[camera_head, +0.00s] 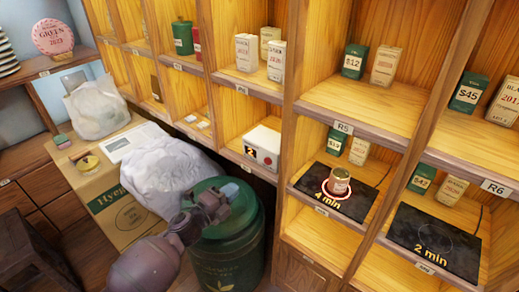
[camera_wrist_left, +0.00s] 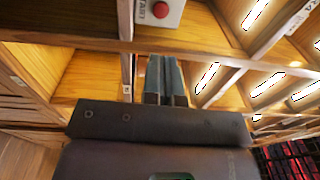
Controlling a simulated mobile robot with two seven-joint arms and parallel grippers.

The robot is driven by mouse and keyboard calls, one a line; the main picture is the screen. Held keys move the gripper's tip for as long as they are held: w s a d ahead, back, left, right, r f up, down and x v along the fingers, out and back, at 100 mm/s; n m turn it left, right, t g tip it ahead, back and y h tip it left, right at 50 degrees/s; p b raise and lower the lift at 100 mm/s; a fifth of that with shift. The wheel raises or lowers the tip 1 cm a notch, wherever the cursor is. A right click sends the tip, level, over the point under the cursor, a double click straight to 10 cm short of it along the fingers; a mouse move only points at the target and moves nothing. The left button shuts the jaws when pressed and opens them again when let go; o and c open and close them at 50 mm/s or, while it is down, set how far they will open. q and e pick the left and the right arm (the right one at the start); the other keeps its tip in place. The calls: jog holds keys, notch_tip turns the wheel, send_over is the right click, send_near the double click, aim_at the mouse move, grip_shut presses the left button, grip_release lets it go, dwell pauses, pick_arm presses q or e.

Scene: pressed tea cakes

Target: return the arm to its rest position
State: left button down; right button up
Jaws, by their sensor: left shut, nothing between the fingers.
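My left arm comes in from the lower left of the head view. Its gripper (camera_head: 230,190) is in front of the shelves, over the green drum (camera_head: 228,262) as seen there. In the left wrist view the two dark fingers (camera_wrist_left: 165,82) are side by side, shut and empty. They point at the wooden shelves, below a white box with a red button (camera_wrist_left: 160,10). My right gripper is in neither view.
A white box (camera_head: 263,141) sits in a low cubby. A small tin (camera_head: 339,184) stands on the "4 min" plate (camera_head: 365,204); the "2 min" plate (camera_head: 425,243) is right of it. White bags (camera_head: 165,170) and a cardboard box (camera_head: 125,215) are left of the drum.

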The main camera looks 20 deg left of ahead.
pick_arm(q)
jog(key=s+a+f+n+g+y+p, duration=0.1)
jog(key=s+f+n+g+y, duration=0.2)
jog(key=s+n, duration=0.7)
jog(key=s+a+f+n+g+y+p, duration=0.1)
jog(key=s+f+n+g+y, duration=0.2)
jog(key=s+n, duration=0.8)
jog(key=s+f+y, duration=0.1)
jog(key=s, duration=0.7)
jog(key=shift+s+f+p, duration=0.3)
jog(key=shift+s+f, duration=0.1)
